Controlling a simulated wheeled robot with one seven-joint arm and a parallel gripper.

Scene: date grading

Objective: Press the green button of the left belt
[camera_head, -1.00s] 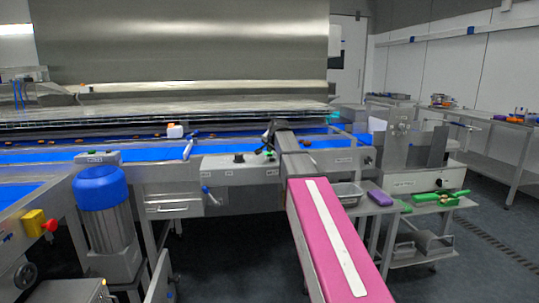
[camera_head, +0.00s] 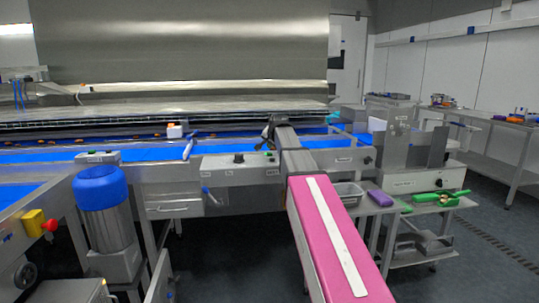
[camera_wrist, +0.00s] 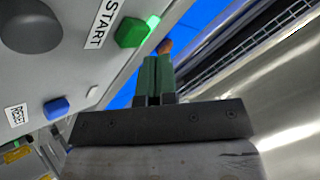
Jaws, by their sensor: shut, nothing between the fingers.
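The green button (camera_wrist: 132,31) is on a grey panel (camera_wrist: 100,68) in the wrist view, beside a START label and with a bright green glow at its edge. My gripper (camera_wrist: 157,62) has its two green fingers together, with nothing held. The fingertips appear just to the right of and below the button in that picture; whether they touch it I cannot tell. In the head view, the panel (camera_head: 222,164) sits on the front of a blue belt (camera_head: 240,146), and my arm partly covers its right end. The fingertips are not clear there.
The wrist view also shows a blue button (camera_wrist: 57,108) near a RESET label, and a large dark knob (camera_wrist: 30,25). An orange-brown piece (camera_wrist: 165,46) shows beyond the fingertips. In the head view, a blue-topped motor (camera_head: 102,205) and a red button (camera_head: 50,225) are at left.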

